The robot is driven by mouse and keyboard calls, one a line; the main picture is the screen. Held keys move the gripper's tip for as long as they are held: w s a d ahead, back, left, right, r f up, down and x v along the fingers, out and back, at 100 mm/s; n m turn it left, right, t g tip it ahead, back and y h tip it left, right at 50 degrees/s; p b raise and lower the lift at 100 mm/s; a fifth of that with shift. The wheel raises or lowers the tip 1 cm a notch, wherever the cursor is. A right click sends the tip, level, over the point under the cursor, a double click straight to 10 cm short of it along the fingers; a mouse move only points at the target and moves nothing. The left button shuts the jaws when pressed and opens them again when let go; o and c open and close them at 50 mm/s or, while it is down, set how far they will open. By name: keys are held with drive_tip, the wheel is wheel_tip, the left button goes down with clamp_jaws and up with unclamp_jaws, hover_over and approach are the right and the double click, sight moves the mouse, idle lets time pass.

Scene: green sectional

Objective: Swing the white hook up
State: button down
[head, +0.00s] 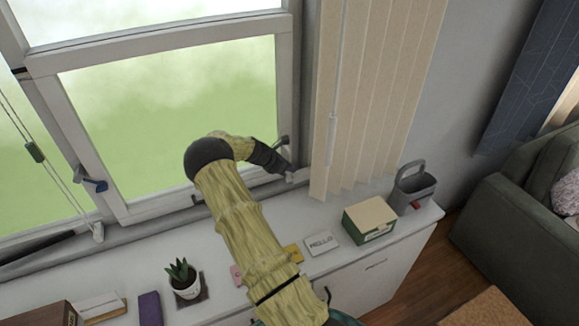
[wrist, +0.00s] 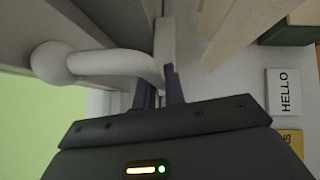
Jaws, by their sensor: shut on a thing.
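The white hook (wrist: 105,65) is a smooth curved bar with a round knob at its left end. It lies beside the window frame in the wrist view. Its right end runs in between my gripper's fingers (wrist: 160,90), which are shut on it. Part of the hook is hidden by the fingers. In the head view my gripper (head: 288,173) reaches the lower right corner of the window frame, just left of the blinds. The hook is too small there to make out clearly.
Cream vertical blinds (head: 375,90) hang close to the right of my gripper. The white sill cabinet (head: 235,300) carries a potted plant (head: 186,281), a HELLO card (head: 321,243), a green-and-cream box (head: 369,220) and a grey caddy (head: 413,188). A green sofa (head: 500,215) stands at right.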

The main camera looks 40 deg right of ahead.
drive_tip(key=c, duration=1.5)
unclamp_jaws()
drive_tip(key=shift+w+f, duration=0.1)
drive_tip(key=shift+w, duration=0.05)
drive_tip(key=shift+a, duration=0.1)
drive_tip(key=b+v, duration=0.5)
drive_tip(key=v, duration=1.2)
drive_tip(key=shift+a+r, duration=0.2)
